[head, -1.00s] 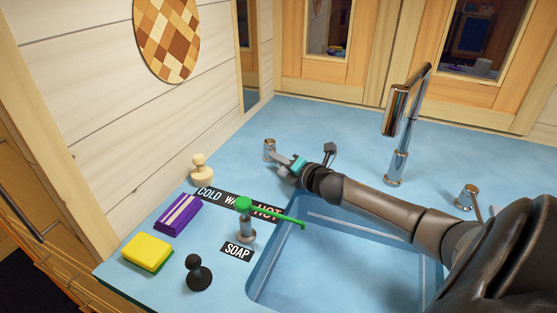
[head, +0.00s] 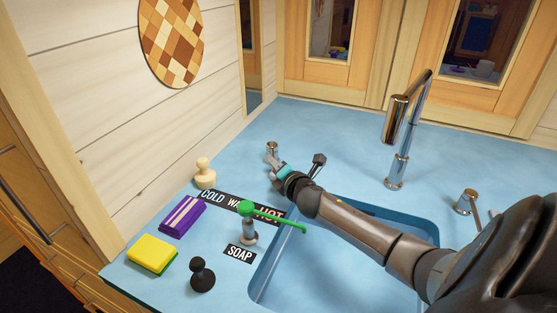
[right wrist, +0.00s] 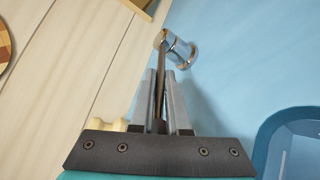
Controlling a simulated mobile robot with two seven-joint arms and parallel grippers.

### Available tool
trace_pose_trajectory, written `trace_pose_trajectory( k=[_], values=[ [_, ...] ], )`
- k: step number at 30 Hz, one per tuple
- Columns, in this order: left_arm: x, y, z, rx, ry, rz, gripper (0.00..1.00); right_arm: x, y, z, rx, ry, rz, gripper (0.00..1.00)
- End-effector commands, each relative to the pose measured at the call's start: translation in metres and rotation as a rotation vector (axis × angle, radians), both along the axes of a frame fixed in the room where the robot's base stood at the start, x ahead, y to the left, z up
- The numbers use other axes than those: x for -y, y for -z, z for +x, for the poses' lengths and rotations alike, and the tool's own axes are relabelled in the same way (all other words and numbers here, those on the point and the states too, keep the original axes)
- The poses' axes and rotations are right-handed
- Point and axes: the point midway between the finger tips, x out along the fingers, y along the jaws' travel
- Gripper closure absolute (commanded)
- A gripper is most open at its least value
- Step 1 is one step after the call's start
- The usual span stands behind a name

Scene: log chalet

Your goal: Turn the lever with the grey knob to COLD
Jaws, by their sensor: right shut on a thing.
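The lever (right wrist: 162,75) runs from a chrome post (head: 272,147) at the back left of the sink down between my right gripper's fingers. My right gripper (head: 273,162) is shut on it; in the right wrist view the two fingers (right wrist: 160,95) flank the bar. The grey knob cannot be made out, apparently hidden at the gripper. My left gripper is not in view.
The soap pump (head: 248,226) stands close in front of my right arm. A cream knobbed piece (head: 204,174), purple pack (head: 183,216), yellow sponge (head: 152,253) and black knobbed piece (head: 202,275) line the left counter. A tall faucet (head: 398,150) and another chrome lever post (head: 466,201) stand right.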

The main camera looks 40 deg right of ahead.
Motion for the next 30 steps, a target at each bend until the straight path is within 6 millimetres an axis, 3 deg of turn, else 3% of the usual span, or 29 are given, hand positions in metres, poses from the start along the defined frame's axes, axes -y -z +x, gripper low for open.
trace_pose_trajectory(
  k=[14,15,22,30],
  values=[
    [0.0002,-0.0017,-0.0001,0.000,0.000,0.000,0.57,-0.0064,0.0075,-0.0003,-0.014,0.044,0.001,1.00],
    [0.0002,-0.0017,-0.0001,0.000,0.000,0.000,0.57,-0.0063,0.0076,-0.0003,-0.014,0.044,0.001,0.83],
    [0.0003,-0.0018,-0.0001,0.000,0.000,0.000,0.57,-0.0055,0.0052,0.0004,-0.010,0.045,0.002,0.57],
    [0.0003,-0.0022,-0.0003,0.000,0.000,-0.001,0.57,-0.0042,0.0019,0.0013,-0.005,0.046,0.002,0.56]
  ],
)
